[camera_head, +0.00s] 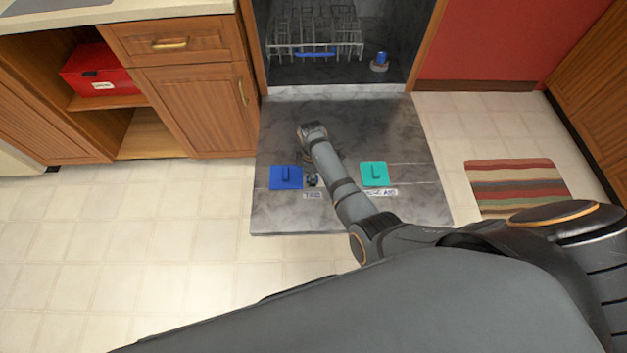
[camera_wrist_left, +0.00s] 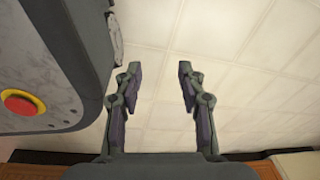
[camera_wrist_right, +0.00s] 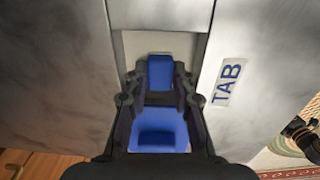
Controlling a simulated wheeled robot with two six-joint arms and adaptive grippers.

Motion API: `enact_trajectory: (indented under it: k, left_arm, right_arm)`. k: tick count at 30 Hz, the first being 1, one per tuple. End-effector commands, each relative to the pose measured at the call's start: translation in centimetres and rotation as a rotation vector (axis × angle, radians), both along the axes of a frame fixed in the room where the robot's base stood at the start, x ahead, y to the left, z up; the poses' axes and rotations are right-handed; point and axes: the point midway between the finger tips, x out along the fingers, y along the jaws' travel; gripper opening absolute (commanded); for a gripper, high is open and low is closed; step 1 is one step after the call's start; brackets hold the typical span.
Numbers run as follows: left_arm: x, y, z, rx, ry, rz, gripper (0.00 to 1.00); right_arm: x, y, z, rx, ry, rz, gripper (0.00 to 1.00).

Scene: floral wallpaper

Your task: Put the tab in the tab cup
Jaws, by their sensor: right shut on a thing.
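The tab, a small blue block (camera_wrist_right: 160,72), is between the closed fingers of my right gripper (camera_wrist_right: 155,85). In the head view the fingertips (camera_head: 312,180) show small and dark just right of the blue lid (camera_head: 280,182). The blue lid sits left of centre over the TAB label (camera_head: 312,195); its handle is free. The lid also shows below the fingers in the right wrist view (camera_wrist_right: 158,138). The tab cup's opening is mostly hidden by the gripper, so I cannot tell the tab's depth. My left gripper (camera_wrist_left: 156,85) is open and empty above the floor.
The dishwasher door (camera_head: 285,215) lies open and flat. A teal lid (camera_head: 374,180) with its own label is to the right. The dishwasher holds a wire rack (camera_head: 315,45). A striped mat (camera_head: 515,185) lies right; the left floor (camera_head: 120,230) is clear.

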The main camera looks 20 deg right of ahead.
Motion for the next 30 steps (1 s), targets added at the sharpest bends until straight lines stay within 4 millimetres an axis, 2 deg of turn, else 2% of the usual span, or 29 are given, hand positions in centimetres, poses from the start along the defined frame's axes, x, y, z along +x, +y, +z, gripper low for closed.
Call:
enact_trajectory:
  k: [11, 12, 13, 22, 26, 29, 30]
  left_arm:
    - [0.1, 0.0, 0.1, 0.000, 0.001, 0.000, 0.40]
    - [0.1, 0.0, 0.1, 0.000, 0.001, 0.000, 0.40]
    - [0.1, 0.0, 0.1, 0.000, 0.001, 0.000, 0.40]
    - [0.1, 0.0, 0.2, 0.000, 0.001, 0.000, 0.40]
    - [-0.5, 0.0, 0.6, 0.000, 0.003, 0.000, 0.40]
    - [-2.5, 0.1, 1.0, 0.000, 0.015, 0.000, 0.40]
    - [-2.3, 0.1, 1.3, 0.000, 0.012, 0.000, 0.40]
  right_arm:
    - [0.0, 0.0, -0.3, 0.000, 0.000, 0.000, 0.06]
    - [0.0, 0.0, -0.2, 0.001, 0.000, 0.000, 0.31]
    - [0.0, 0.0, -0.2, 0.001, 0.000, 0.000, 0.35]
    - [0.1, 0.0, -0.1, 0.001, -0.001, 0.000, 0.35]
    - [0.1, 0.1, 1.7, 0.001, -0.003, 0.000, 0.35]
    - [0.2, 0.0, 4.2, 0.001, -0.005, 0.000, 0.35]
    - [0.2, 0.1, 5.2, 0.001, -0.005, 0.001, 0.35]
